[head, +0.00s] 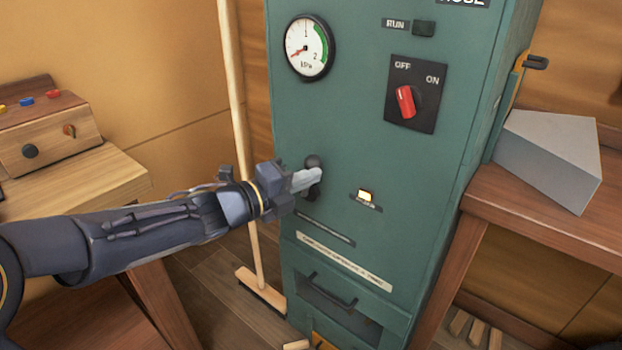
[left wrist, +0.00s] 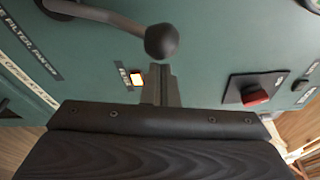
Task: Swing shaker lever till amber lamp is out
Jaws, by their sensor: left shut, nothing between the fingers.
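The shaker lever (head: 314,163) is a dark lever with a round knob on the front of the green cabinet (head: 350,120). In the left wrist view its ball knob (left wrist: 161,42) is large, just beyond my fingertips. My left gripper (head: 318,176) is shut and empty, with its fingers at the lever; I cannot tell whether they touch it. The left wrist view also shows the closed fingers (left wrist: 160,75). The amber lamp (head: 365,196) is lit, right of the lever and lower; it glows in the left wrist view (left wrist: 137,78) too. My right gripper is not in view.
A red OFF/ON switch (head: 405,101), a gauge (head: 310,47) and a dark RUN indicator (head: 424,28) are on the cabinet. A broom (head: 246,150) stands left, and a grey block (head: 548,160) lies on the right bench.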

